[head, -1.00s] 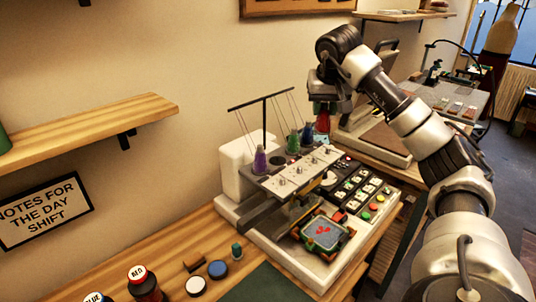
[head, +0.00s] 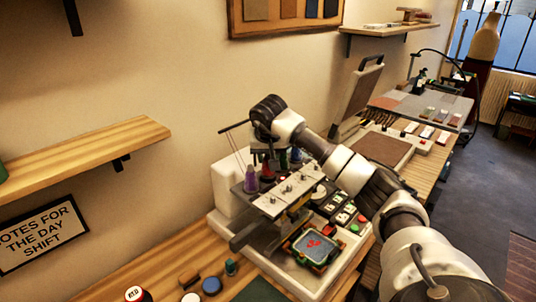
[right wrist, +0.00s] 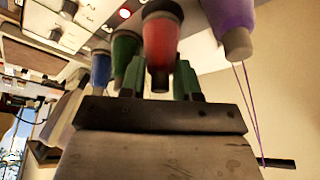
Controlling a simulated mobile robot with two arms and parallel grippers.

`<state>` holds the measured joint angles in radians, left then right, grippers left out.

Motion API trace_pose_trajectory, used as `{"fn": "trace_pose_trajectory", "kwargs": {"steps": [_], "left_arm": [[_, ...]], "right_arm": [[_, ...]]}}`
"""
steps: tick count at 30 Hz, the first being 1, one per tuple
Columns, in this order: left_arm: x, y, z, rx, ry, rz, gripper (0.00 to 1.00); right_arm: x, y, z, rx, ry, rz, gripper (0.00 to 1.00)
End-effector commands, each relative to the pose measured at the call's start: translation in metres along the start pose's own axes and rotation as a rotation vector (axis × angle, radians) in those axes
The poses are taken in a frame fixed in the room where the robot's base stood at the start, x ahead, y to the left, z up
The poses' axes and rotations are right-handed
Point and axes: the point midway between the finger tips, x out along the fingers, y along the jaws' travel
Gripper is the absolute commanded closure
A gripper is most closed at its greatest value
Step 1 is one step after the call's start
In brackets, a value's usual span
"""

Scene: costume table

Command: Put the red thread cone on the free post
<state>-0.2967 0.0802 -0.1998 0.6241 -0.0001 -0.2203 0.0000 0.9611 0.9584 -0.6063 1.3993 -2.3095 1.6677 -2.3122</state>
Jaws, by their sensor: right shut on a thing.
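My right gripper (head: 267,156) is shut on the red thread cone (head: 266,172). It holds the cone upright at the embroidery machine's thread stand, in the gap between the purple cone (head: 251,180) and the green cone (head: 283,161). The blue cone (head: 296,155) stands beyond the green one. In the right wrist view the red cone (right wrist: 162,40) sits between the dark green fingers (right wrist: 160,82), with the green and blue cones to the left and the purple cone to the right. The free post is hidden; I cannot tell whether the cone is around it. My left gripper is out of view.
The embroidery machine (head: 228,187) has a hoop (head: 314,247) at its front. Thread lines hang from the bar above the cones, close to my arm. Small spools and pucks (head: 211,286) lie on the table at front left. A shelf (head: 85,155) is on the left wall.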

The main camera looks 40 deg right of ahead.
Motion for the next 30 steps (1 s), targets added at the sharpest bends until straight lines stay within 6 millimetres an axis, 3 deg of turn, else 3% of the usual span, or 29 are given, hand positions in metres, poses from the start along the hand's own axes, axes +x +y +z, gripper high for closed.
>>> {"fn": "trace_pose_trajectory", "kwargs": {"steps": [14,15,20,30], "left_arm": [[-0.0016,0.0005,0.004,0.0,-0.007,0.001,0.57],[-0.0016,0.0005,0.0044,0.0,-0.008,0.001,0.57],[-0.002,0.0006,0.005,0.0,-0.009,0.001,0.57],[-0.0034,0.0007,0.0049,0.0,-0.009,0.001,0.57]], "right_arm": [[0.0107,0.0006,0.0043,0.001,0.002,0.0,0.91],[0.0112,0.0005,0.0045,0.001,0.002,-0.001,0.67],[0.0107,0.0004,0.0043,0.001,0.001,-0.001,0.42],[0.0067,0.0002,0.0027,0.001,0.002,-0.001,0.42]]}}
